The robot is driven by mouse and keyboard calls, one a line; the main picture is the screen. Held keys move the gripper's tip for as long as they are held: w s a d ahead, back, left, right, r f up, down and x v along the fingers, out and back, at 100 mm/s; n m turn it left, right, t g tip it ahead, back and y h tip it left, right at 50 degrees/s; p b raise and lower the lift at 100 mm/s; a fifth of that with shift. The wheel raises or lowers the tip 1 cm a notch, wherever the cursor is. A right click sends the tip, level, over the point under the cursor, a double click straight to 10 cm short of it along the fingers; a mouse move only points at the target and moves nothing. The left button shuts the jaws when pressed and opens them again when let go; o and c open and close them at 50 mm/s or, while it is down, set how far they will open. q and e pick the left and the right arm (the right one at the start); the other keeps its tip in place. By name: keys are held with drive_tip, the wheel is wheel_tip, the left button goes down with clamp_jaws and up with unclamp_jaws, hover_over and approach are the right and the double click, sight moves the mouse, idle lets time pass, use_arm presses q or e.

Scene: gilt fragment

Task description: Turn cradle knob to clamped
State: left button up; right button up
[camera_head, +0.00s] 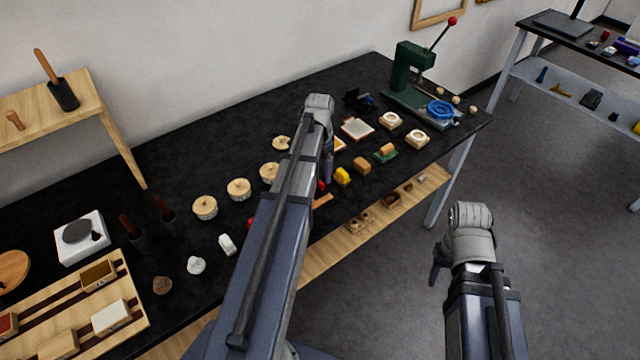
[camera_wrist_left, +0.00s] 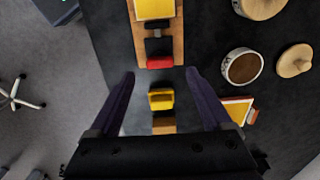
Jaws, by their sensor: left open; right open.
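In the left wrist view, a wooden holder (camera_wrist_left: 178,40) that looks like the cradle bears a yellow piece (camera_wrist_left: 155,8) and a dark fitting (camera_wrist_left: 158,46). A red part (camera_wrist_left: 159,62), probably the knob, sits at its near end; its setting cannot be read. My left gripper (camera_wrist_left: 160,76) is open and empty, its two dark fingers to either side of and short of the red part. In the head view my left gripper (camera_head: 327,165) hangs over the table, and my arm hides most of the holder. My right gripper (camera_head: 436,268) is open, beyond the table's front edge.
A yellow block (camera_head: 342,176) and a tan block (camera_head: 362,165) stand close to the left gripper. Round wooden-lidded pots (camera_head: 238,189) line the black table (camera_head: 180,165). A green press (camera_head: 408,70) stands at the far end. The floor around my right gripper is clear.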

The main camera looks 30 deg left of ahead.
sight(320, 181)
use_arm(q)
wheel_tip(320, 181, down, 5)
drive_tip(key=b, duration=0.4)
drive_tip(key=shift+f, duration=0.1)
drive_tip(key=shift+c, duration=0.4)
clamp_jaws()
